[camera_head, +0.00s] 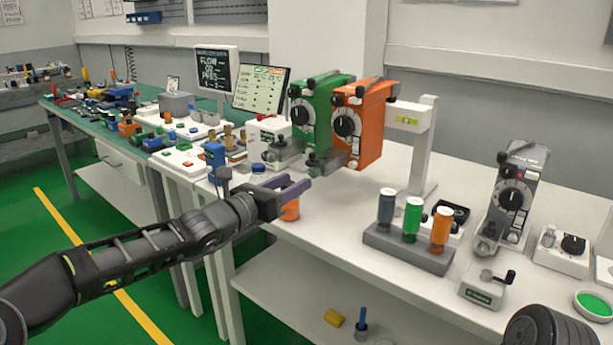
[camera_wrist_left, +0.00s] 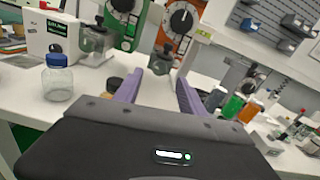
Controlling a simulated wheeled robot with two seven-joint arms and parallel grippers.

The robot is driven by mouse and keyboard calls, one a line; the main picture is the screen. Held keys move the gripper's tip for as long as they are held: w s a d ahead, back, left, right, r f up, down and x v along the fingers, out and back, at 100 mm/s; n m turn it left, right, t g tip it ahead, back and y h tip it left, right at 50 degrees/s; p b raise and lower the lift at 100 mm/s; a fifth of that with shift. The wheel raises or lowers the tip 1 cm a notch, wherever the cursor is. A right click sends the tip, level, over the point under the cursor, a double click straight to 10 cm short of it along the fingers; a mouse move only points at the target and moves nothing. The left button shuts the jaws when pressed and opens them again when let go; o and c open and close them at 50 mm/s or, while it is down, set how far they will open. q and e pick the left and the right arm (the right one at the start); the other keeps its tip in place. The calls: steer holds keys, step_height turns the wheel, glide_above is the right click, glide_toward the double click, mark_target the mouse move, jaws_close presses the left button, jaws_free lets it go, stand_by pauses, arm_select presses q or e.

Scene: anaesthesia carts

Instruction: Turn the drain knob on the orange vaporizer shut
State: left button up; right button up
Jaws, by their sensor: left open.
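The orange vaporizer (camera_head: 374,122) hangs beside the green vaporizer (camera_head: 328,135) at the back of the white bench. It has a black dial on its front; its lower front also shows in the wrist view (camera_wrist_left: 181,19). A dark grey block with a small knob, seemingly the drain (camera_wrist_left: 160,62), sits low on its front; the knob's setting cannot be read. My left gripper (camera_head: 296,185) is open and empty, in front of and below the vaporizers. In the wrist view its purple fingers (camera_wrist_left: 160,79) point toward the drain block, apart from it. My right gripper is not in view.
A clear jar with a blue lid (camera_wrist_left: 57,78) stands left of my fingers. An orange-labelled bottle (camera_head: 290,210) is just below the gripper. A grey rack (camera_head: 405,250) with three coloured bottles stands to the right.

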mark_target(311, 173)
arm_select(q)
steer(key=p+x, duration=0.1)
steer(key=x, duration=0.4)
steer(key=shift+w+d, duration=0.2)
steer(key=shift+w, duration=0.1)
steer(key=shift+c, duration=0.5)
jaws_close()
